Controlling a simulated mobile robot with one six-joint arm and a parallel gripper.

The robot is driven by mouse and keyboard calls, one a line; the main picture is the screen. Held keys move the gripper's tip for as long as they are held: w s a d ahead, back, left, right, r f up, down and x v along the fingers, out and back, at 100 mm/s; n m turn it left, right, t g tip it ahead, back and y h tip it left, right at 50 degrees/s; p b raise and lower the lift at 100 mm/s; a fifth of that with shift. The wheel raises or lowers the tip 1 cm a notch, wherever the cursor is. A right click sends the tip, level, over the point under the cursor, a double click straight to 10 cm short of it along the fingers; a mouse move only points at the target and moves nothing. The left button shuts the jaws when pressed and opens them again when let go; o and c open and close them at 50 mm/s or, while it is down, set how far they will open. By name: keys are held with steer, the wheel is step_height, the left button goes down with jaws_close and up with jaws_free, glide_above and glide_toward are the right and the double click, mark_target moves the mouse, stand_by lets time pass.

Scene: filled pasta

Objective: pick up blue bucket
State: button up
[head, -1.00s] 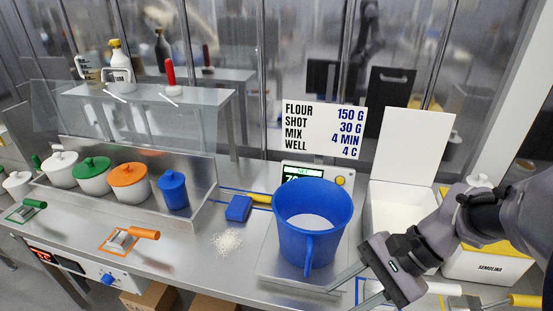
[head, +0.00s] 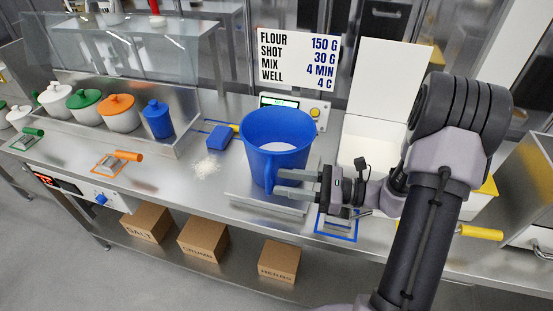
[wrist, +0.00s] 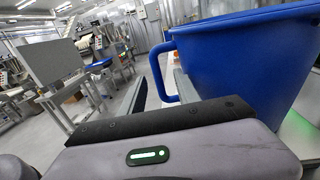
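The blue bucket (head: 277,135) stands upright on the steel scale plate, with white contents inside and its handle (head: 270,172) facing the front. In the wrist view the bucket (wrist: 240,60) fills the upper right, and its handle (wrist: 160,72) hangs on its left side. My gripper (head: 281,182) is at the bucket's front right, its fingers reaching left to the handle. In the wrist view the two fingers (wrist: 160,92) are apart, with the lower handle between them. I cannot tell whether either finger touches it.
The scale plate (head: 240,191) lies under the bucket. A blue-lidded jar (head: 157,120) stands farther left. An open white box (head: 362,145) stands behind my arm.

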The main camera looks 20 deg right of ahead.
mark_target(268, 194)
steer(key=x, duration=0.1)
steer(key=b+x, duration=0.1)
steer(key=x, duration=0.3)
steer(key=shift+s+a+f, duration=0.15)
steer(key=shift+s+f, duration=0.1)
steer(key=shift+s, duration=0.05)
steer(key=shift+c, duration=0.4)
jaws_close()
stand_by(0.6)
